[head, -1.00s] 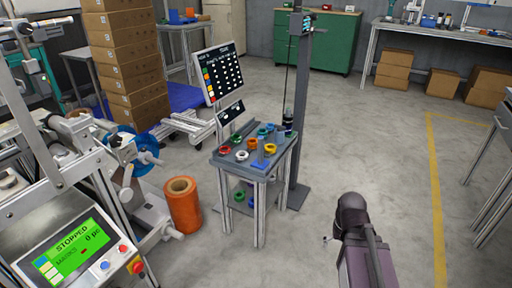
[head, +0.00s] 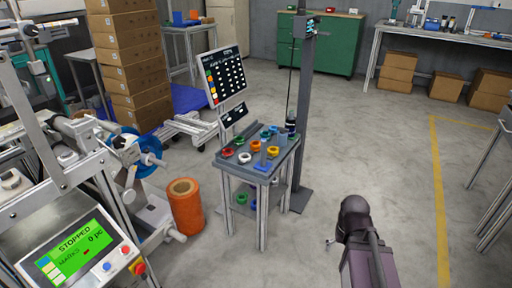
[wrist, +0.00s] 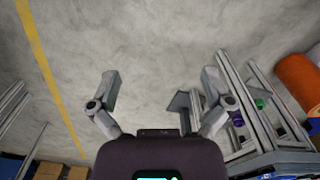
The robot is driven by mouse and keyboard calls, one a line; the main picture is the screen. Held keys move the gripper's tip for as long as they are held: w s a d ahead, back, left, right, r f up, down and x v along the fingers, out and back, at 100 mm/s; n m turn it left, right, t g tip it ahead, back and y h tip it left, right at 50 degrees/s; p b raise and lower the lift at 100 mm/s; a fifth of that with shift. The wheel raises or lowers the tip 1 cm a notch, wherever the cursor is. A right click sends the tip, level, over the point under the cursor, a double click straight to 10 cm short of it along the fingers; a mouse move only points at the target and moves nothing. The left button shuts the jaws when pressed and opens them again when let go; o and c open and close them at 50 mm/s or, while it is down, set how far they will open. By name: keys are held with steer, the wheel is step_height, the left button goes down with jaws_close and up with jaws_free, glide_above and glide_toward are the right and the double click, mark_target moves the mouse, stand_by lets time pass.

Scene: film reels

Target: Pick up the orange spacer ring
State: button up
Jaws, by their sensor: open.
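An orange ring (head: 256,146) lies among several coloured rings on the small grey table (head: 228,167). In the head view my arm is at the lower right, well apart from the table. The orange rings are not clear in the wrist view.
Red (head: 227,152), white (head: 244,158) and green (head: 239,141) rings lie close by. An orange roll (head: 186,207) stands left.

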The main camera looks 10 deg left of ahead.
steer(key=shift+r+p, duration=1.3)
steer(key=shift+r, duration=0.05)
